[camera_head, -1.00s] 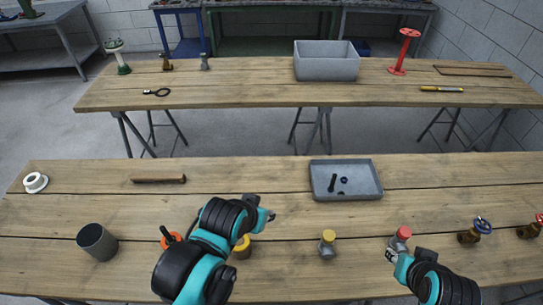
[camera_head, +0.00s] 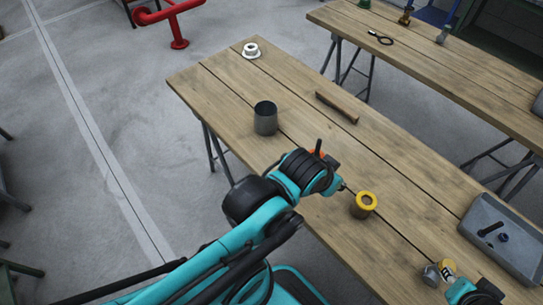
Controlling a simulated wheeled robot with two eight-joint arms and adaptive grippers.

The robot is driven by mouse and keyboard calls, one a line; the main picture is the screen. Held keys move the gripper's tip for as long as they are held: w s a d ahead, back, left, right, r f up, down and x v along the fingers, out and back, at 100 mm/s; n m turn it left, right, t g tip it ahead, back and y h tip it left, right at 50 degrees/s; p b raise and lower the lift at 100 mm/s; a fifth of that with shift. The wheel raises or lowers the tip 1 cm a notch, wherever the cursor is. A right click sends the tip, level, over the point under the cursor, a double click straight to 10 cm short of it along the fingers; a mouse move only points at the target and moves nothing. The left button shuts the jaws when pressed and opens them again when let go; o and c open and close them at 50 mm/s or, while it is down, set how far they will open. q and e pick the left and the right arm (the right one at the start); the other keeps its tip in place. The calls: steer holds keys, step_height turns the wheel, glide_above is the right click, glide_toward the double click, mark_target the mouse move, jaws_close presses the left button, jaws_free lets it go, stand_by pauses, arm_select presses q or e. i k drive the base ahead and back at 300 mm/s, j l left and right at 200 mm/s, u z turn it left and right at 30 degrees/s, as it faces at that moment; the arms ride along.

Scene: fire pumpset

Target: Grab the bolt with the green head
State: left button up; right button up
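No bolt with a green head can be made out. A dark bolt (camera_head: 490,229) lies in the grey tray (camera_head: 477,209) at the right. A yellow-topped fitting (camera_head: 447,267) is on the near table, beside my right arm. My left gripper (camera_head: 340,179) is over the near table, left of a yellow ring-shaped piece (camera_head: 364,204) and apart from it; its fingers are too small and turned to read. An orange piece with a dark stem (camera_head: 318,148) is partly hidden behind my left arm. My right gripper (camera_head: 470,290) is at the bottom right edge, partly cut off.
A dark grey cup (camera_head: 265,118), a white flanged ring (camera_head: 251,50) and a brown bar (camera_head: 337,107) are on the near table (camera_head: 215,82). A far table (camera_head: 410,50) carries a black ring-ended tool (camera_head: 380,37). Red pipework (camera_head: 178,24) stands on the floor behind.

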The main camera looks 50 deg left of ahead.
mark_target(319, 141)
steer(key=u, duration=1.1)
